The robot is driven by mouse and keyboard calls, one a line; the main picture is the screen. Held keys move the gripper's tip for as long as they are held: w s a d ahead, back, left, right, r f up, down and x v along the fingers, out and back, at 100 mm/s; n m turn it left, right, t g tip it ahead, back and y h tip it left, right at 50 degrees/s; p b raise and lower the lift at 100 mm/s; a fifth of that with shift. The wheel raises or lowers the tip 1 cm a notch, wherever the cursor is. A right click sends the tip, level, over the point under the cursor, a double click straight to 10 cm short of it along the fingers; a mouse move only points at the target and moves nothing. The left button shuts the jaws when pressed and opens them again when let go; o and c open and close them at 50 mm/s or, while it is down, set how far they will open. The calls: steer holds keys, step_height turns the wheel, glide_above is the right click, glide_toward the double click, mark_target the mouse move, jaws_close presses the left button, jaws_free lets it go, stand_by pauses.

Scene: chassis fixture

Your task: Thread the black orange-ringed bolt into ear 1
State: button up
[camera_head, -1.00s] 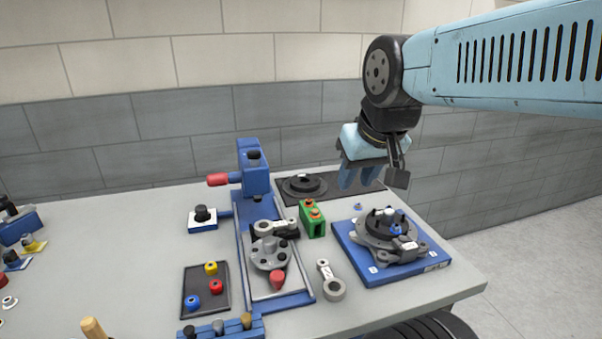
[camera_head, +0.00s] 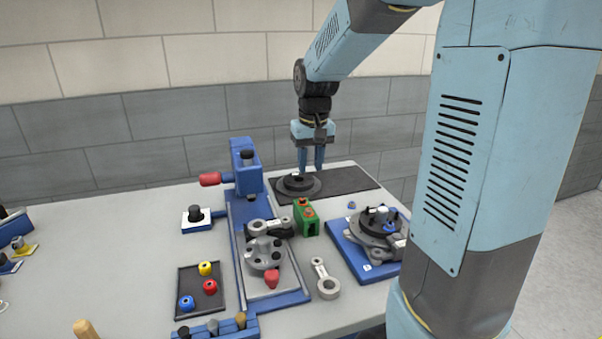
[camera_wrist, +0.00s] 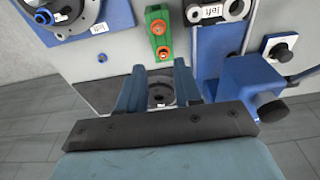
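A green block (camera_head: 306,222) holds orange-ringed bolts (camera_head: 309,211); in the wrist view the block (camera_wrist: 159,37) shows two orange rings with dark centres. A round dark grey part (camera_head: 378,221) sits on a blue base (camera_head: 350,257) at the right, partly hidden by my arm. I cannot make out which ear is ear 1. My gripper (camera_head: 312,170) points down above the black mat, over the black round part (camera_head: 297,184), behind the green block. In the wrist view my gripper (camera_wrist: 158,68) has its fingers apart with nothing held between them.
A blue fixture (camera_head: 247,172) with a red handle stands left of my gripper. A grey hub (camera_head: 263,254) and a loose link (camera_head: 325,280) lie in front of the green block. A dark tray (camera_head: 203,288) holds coloured pieces. The black mat (camera_head: 350,180) has free room at right.

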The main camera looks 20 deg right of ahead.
steer(key=g, duration=0.1)
glide_above(303, 199)
step_height(303, 199, down, 6)
steer(key=shift+w+f, duration=0.15)
steer(key=shift+f, duration=3.55)
jaws_close()
steer(key=shift+r, duration=3.5)
